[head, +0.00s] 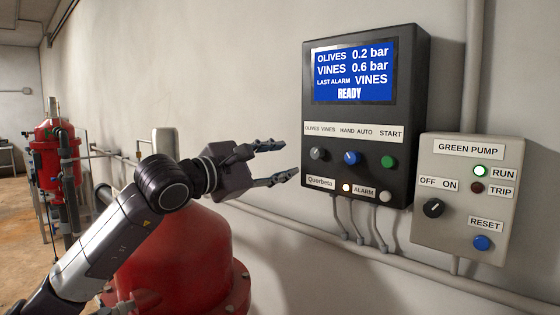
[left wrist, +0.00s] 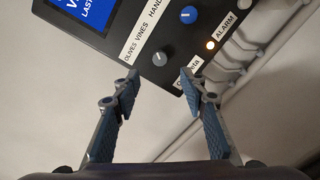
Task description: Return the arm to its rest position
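My left gripper (head: 286,162) is open and empty, raised in front of the wall just left of the black control panel (head: 407,120). In the left wrist view the two fingers of the left gripper (left wrist: 159,88) stand apart, with the panel's lower edge beyond them. The grey knob (head: 317,153) is the panel control closest to the fingertips; it also shows in the left wrist view (left wrist: 160,58). I see no contact between fingers and panel. My left arm (head: 125,232) reaches in from the lower left. My right gripper is not in view.
A grey green-pump box (head: 462,205) is mounted to the right of the panel. Conduits (head: 380,235) run below the panel. A red tank (head: 175,262) stands behind my left arm, and a smaller red vessel (head: 50,150) stands farther left. Open floor (head: 14,225) shows at far left.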

